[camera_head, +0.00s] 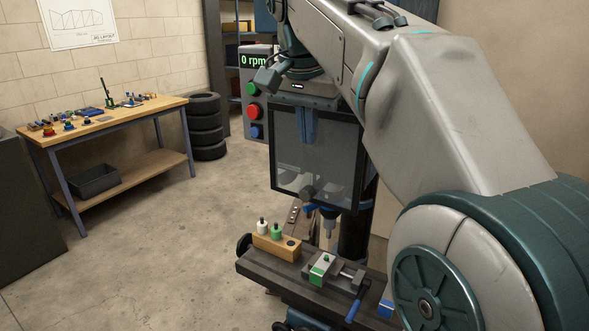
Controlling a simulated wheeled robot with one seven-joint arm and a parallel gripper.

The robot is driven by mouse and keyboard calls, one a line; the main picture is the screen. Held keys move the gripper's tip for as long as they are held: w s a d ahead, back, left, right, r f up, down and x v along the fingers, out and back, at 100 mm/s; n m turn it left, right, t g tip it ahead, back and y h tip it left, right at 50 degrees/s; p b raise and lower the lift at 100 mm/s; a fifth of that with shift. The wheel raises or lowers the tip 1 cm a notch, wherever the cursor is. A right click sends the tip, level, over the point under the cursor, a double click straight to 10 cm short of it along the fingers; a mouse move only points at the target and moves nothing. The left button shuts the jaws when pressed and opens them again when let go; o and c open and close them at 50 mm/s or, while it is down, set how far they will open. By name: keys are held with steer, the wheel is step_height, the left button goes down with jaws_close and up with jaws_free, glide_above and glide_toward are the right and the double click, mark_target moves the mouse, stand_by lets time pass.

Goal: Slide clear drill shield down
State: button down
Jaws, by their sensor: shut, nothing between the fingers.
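The clear drill shield (287,152) is a see-through panel in a dark frame. It hangs upright on the front of the drill press, with its lower edge at about the level of the chuck. A blue part of the press shows through it. The drill bit (329,226) shows below the shield. My gripper (266,78) is shut and empty, above the shield's upper left corner and in front of the control panel. It looks apart from the shield, and my arm partly hides the press head.
The press table (262,269) carries a wooden block (276,246) with green and white pegs, and a vise (326,268) with a blue handle. The control panel (253,92) reads 0 rpm. A workbench (140,113) and stacked tyres (206,126) stand left. The floor between is clear.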

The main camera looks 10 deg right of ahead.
mark_target(307, 189)
steer(key=shift+m, duration=0.4)
steer(key=x, duration=0.7)
steer(key=b+x, duration=0.1)
steer(key=x, duration=0.3)
steer(key=shift+w+a+f, duration=0.3)
steer(key=shift+w, duration=0.05)
steer(key=shift+f, duration=0.1)
step_height(307, 189, down, 18)
steer(key=b, duration=1.2)
steer(key=shift+s, duration=0.15)
